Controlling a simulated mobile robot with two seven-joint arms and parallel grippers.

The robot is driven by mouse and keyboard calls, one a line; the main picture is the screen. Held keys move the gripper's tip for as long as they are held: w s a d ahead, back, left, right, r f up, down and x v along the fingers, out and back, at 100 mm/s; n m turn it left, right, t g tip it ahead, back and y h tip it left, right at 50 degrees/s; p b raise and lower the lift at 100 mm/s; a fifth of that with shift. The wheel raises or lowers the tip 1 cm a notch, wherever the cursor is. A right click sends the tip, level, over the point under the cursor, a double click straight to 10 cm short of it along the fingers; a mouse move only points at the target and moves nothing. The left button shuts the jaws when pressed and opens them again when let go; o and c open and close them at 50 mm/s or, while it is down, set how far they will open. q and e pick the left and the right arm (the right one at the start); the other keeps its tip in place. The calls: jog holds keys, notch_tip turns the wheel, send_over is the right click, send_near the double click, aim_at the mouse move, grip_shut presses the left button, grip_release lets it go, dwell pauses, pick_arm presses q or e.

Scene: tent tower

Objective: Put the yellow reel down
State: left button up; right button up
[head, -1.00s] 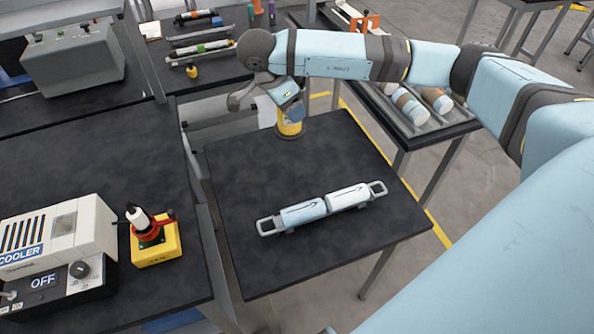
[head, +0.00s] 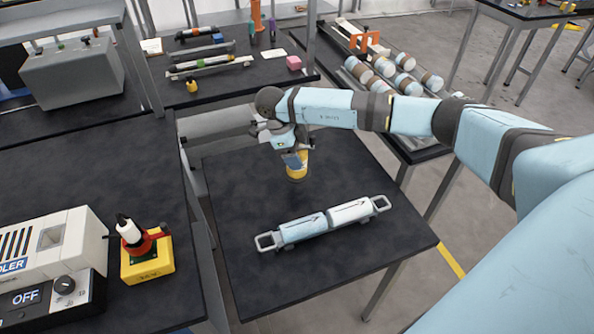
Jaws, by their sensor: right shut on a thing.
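The yellow reel (head: 297,172) is upright, with a yellow lower part and a pale band above it. My right gripper (head: 296,152) is shut on its upper part from above and hides its top. The reel is over the back middle part of the small dark table (head: 355,265). I cannot tell whether its base touches the tabletop. My left gripper is not in view.
A light-blue and white double cylinder with end handles (head: 325,222) lies across the table in front of the reel. A yellow block with a red-and-white tool (head: 147,260) stands on the left bench. Rolls lie on a rack (head: 405,138) at the back right. The table's front is clear.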

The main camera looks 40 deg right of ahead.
jog(key=shift+f, duration=3.35)
jog(key=shift+f, duration=0.1)
jog(key=o, duration=1.2)
jog(key=v, duration=1.2)
jog(key=shift+b, duration=0.3)
jog(key=shift+s, duration=0.1)
